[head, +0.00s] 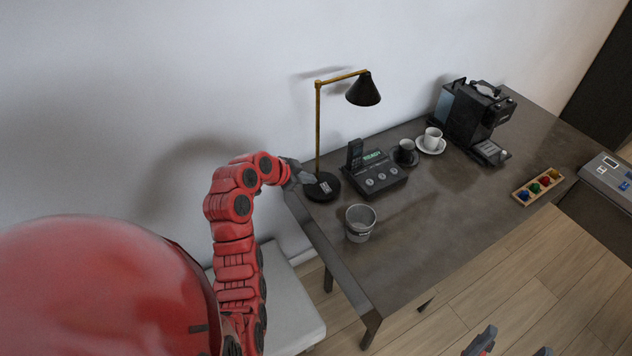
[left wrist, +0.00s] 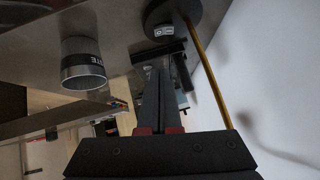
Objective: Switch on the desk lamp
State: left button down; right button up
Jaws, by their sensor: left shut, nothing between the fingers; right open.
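The desk lamp has a brass pole (head: 318,130), a black cone shade (head: 364,90) and a round black base (head: 318,194) at the table's left end. No glow shows at the shade. A small light-marked switch sits on the base (head: 325,187); in the left wrist view the switch (left wrist: 164,30) lies just beyond my fingertips. My left gripper (head: 309,178) is shut and empty, close to the base's left side; contact cannot be told. In the left wrist view the brass pole (left wrist: 208,75) runs right of the fingers. My right gripper (head: 513,347) is open at the bottom edge.
A metal cup (head: 360,223) stands in front of the lamp. A dark phone dock (head: 375,174) is right of the base. Cups on saucers (head: 431,144), a coffee machine (head: 472,115) and a wooden tray (head: 538,186) stand further right. The table's front middle is clear.

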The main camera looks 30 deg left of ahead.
pick_arm(q)
jog(key=shift+s+a+r, duration=0.15)
jog(key=shift+s+r, duration=0.15)
jog(key=shift+s, duration=0.05)
jog(key=shift+r, duration=0.1)
jog(key=shift+w+a+r+t+y, duration=0.2)
jog(key=shift+w+a+t+y, duration=0.1)
jog(key=shift+w+a+y, duration=0.1)
jog(key=shift+p, duration=0.3)
